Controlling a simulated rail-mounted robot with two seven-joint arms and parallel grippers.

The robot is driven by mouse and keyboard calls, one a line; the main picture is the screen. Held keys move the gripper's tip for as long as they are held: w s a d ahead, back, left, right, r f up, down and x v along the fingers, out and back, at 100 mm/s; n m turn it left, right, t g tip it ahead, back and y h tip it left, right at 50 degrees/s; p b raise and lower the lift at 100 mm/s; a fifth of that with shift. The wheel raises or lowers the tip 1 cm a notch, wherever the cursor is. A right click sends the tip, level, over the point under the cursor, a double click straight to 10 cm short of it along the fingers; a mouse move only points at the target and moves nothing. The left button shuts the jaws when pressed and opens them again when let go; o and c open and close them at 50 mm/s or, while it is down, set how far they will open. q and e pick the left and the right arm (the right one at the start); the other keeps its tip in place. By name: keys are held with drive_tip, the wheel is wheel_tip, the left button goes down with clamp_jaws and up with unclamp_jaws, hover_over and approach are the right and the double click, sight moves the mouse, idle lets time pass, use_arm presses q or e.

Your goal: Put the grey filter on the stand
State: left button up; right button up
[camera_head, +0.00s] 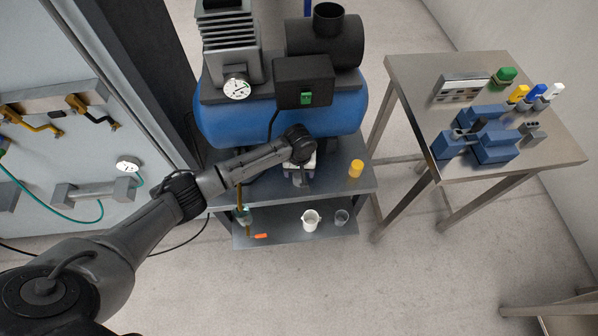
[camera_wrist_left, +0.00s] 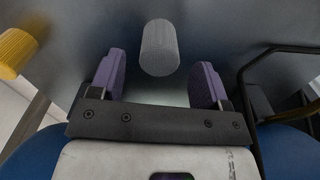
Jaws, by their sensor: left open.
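The grey filter (camera_wrist_left: 159,48), a ribbed cylinder, is on the metal shelf in the left wrist view. My left gripper (camera_wrist_left: 160,68) is open, its two purple fingers spread on either side of the filter's near end. I cannot tell whether they touch it. In the head view my left gripper (camera_head: 300,178) is over the upper shelf of the cart below the blue tank, and hides the grey filter. I cannot tell for certain which object is the stand. My right gripper is not in view.
A yellow filter (camera_head: 355,168) stands on the cart's upper shelf (camera_head: 335,182), right of my gripper. A white jug (camera_head: 311,220) and a glass (camera_head: 341,217) are on the lower shelf. The blue tank (camera_head: 215,125) is close behind. A table (camera_head: 555,150) at right holds blue blocks.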

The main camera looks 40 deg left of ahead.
sight(299, 175)
use_arm(q)
wheel_tip(299, 175, up, 6)
drive_tip(key=shift+p, duration=0.9)
drive_tip(key=s+d+f+m+t+h, duration=0.1)
drive_tip(key=s+d+f+m, duration=0.15)
drive_tip(key=s+d, duration=0.4)
drive_tip(key=s+d+f+m+t+h, duration=0.1)
drive_tip(key=s+d+f+m, duration=0.15)
drive_tip(key=s, duration=0.75)
drive_tip(key=s+a+r+m+y, duration=0.1)
drive_tip(key=s+a+r, duration=0.1)
drive_tip(key=s, duration=0.5)
drive_tip(key=s+a+r+m+t, duration=0.1)
drive_tip(key=s+a+r+m, duration=0.1)
drive_tip(key=s+r, duration=0.3)
drive_tip(key=s, duration=0.3)
drive_tip(key=shift+s+m+t+y, duration=0.25)
drive_tip(key=shift+m+t+y, duration=0.05)
drive_tip(key=shift+y, duration=0.1)
